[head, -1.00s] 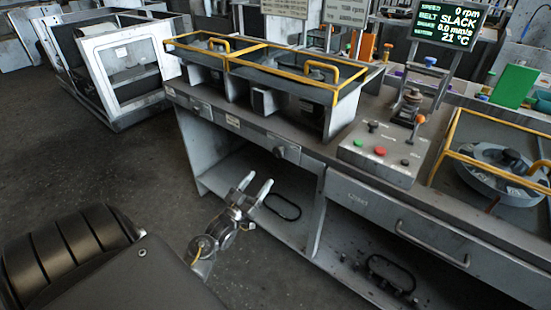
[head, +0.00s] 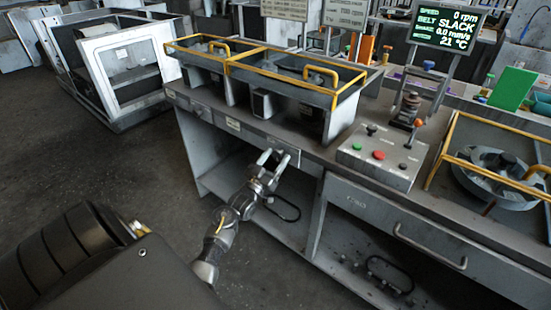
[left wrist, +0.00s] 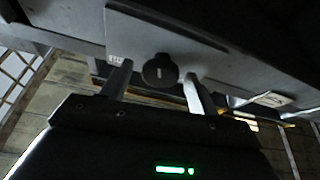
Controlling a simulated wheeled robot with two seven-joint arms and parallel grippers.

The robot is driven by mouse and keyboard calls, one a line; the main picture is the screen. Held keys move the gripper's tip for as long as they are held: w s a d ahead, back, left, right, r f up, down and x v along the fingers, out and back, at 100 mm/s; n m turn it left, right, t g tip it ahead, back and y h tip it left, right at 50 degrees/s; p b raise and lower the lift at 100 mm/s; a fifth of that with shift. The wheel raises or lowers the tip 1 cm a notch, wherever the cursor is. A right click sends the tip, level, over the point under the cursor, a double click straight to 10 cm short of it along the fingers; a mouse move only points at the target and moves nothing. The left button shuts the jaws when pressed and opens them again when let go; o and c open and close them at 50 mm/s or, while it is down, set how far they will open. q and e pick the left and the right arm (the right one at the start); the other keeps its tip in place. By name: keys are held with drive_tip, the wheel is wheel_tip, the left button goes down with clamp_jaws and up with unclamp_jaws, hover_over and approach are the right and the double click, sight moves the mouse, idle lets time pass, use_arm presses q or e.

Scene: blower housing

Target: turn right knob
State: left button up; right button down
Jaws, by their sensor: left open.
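The right knob (left wrist: 160,70) is a round black knob with a pale mark, on a grey plate on the bench's front face. In the left wrist view it shows between and just beyond the two finger tips, with a gap on each side. In the head view my gripper hides most or all of it. My left gripper (head: 274,157) is open and empty, its fingers pointing at the bench front. It also shows in the left wrist view (left wrist: 156,75). My right gripper is not in view.
The bench front (head: 360,205) has a drawer with a bar handle (head: 428,248) to the right. Yellow-railed trays (head: 285,85) and a button box (head: 382,155) stand on top. A screen (head: 446,28) reads 0 rpm and SLACK. Open floor lies at left.

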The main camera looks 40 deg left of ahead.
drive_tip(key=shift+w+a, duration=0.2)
use_arm(q)
drive_tip(key=c, duration=1)
drive_tip(key=shift+o, duration=0.2)
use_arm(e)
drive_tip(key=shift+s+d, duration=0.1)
use_arm(q)
drive_tip(key=shift+m, duration=0.3)
drive_tip(key=shift+f+m+h+b, duration=0.1)
drive_tip(key=shift+m+h+b, duration=0.4)
drive_tip(key=shift+m+h, duration=0.45)
drive_tip(key=m+h+b, duration=0.1)
drive_tip(key=m+h, duration=0.1)
drive_tip(key=m, duration=0.2)
drive_tip(key=shift+a+m, duration=0.1)
drive_tip(key=shift+m, duration=0.25)
drive_tip(key=shift+m+g+h+b, duration=0.3)
drive_tip(key=shift+m+h, duration=0.25)
drive_tip(key=shift+m, duration=0.65)
drive_tip(key=shift+m+h, duration=0.4)
drive_tip(key=shift+m, duration=0.3)
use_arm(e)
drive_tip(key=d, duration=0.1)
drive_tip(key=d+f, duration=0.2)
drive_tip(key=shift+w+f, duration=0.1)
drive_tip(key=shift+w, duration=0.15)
